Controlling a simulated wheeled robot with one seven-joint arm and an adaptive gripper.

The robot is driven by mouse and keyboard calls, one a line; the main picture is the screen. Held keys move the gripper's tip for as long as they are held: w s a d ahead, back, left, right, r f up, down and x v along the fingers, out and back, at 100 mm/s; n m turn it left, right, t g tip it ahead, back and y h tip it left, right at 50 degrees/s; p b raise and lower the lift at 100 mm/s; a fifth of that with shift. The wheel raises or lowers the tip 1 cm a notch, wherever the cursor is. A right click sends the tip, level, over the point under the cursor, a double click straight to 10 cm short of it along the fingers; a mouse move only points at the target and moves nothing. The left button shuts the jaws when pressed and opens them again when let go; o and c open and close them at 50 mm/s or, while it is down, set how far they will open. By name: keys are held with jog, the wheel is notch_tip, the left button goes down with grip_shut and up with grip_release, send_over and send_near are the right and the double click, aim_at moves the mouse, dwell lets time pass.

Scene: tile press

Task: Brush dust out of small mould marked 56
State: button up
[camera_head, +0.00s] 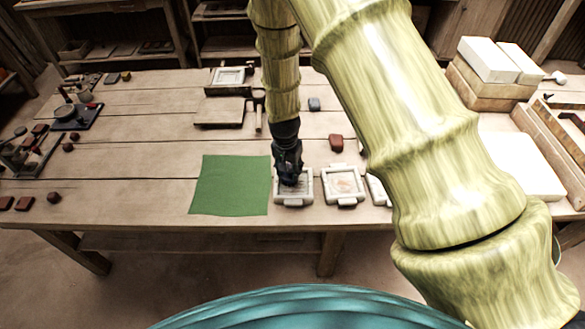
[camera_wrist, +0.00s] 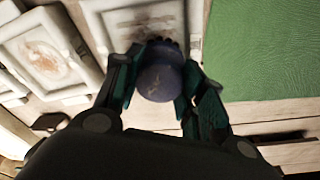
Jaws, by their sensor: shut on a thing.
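My gripper (camera_head: 289,178) reaches down over the leftmost pale mould (camera_head: 294,202) at the table's front edge. In the wrist view, my gripper (camera_wrist: 158,85) is shut on a dark blue-grey, round-ended brush (camera_wrist: 160,83). The brush's far end points at the inside of that mould (camera_wrist: 100,22), where some brownish dust shows. Whether the brush touches the mould floor is hidden. A second mould (camera_head: 343,187) with a brownish patch inside lies just right of it; it is at the left in the wrist view (camera_wrist: 72,50). No number is legible on either mould.
A green mat (camera_head: 230,185) lies directly left of the leftmost mould. A third mould (camera_head: 377,190) is partly hidden behind my arm. The table's left middle is clear.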

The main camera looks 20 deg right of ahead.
jog(key=shift+s+a, duration=0.15)
jog(key=shift+s+a+p, duration=0.25)
jog(key=shift+s+p, duration=0.05)
jog(key=shift+s, duration=0.3)
jog(key=shift+s, duration=0.2)
jog(key=shift+s+a+f, duration=0.1)
jog(key=shift+s+a, duration=0.1)
jog(key=shift+s, duration=0.4)
jog(key=shift+d, duration=0.15)
jog(key=shift+s+d+p, duration=0.25)
jog(key=shift+d+p, duration=0.05)
jog(key=shift+d, duration=0.35)
jog(key=shift+d, duration=0.1)
